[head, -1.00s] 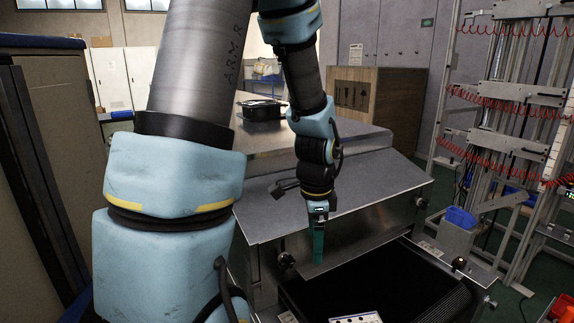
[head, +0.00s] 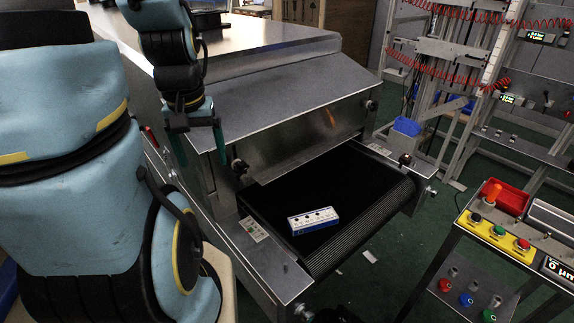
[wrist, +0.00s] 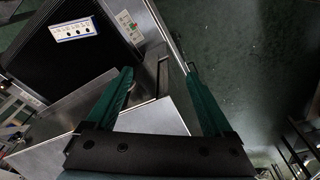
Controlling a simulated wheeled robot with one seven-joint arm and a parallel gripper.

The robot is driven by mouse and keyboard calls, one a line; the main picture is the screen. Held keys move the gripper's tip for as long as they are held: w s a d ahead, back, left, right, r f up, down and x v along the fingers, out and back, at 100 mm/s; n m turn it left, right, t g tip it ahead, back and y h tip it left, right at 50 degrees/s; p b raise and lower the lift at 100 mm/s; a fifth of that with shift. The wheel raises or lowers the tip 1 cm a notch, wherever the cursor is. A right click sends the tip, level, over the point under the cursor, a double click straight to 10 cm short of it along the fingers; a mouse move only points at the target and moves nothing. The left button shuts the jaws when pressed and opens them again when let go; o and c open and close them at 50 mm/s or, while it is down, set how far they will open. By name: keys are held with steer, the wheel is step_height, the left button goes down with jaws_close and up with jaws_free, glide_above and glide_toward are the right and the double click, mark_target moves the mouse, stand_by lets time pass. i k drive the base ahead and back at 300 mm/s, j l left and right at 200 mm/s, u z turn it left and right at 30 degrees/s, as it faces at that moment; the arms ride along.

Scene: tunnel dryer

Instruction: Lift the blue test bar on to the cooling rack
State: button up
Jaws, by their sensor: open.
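The blue test bar (head: 313,220), with a white top and a row of dark dots, lies flat on the black conveyor belt (head: 350,185) near its front end. It also shows in the wrist view (wrist: 74,30), at upper left. My gripper (head: 198,140) is open and empty, left of the belt in the head view and apart from the bar. In the wrist view its two teal fingers (wrist: 158,75) are spread, with nothing between them. I cannot make out a cooling rack in these frames.
The dryer's sloping metal hood (head: 285,95) stands behind the belt. A stand with push buttons (head: 495,235) and a red bin (head: 505,197) is at right. A metal frame with red coiled hoses (head: 450,70) and a blue bin (head: 407,126) stand behind. Green floor shows between.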

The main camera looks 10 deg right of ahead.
mark_target(306, 222)
steer(key=k+j+u, duration=0.1)
steer(key=k+u, duration=0.15)
steer(key=k, duration=0.4)
steer(key=l+u, duration=0.1)
steer(key=u, duration=0.3)
steer(key=l+u, duration=0.15)
steer(key=u, duration=0.2)
steer(key=k+u, duration=0.1)
steer(key=u, duration=0.3)
steer(key=k+l+u, duration=0.1)
steer(key=u, duration=0.3)
steer(key=k+l, duration=1.2)
steer(key=l, duration=0.15)
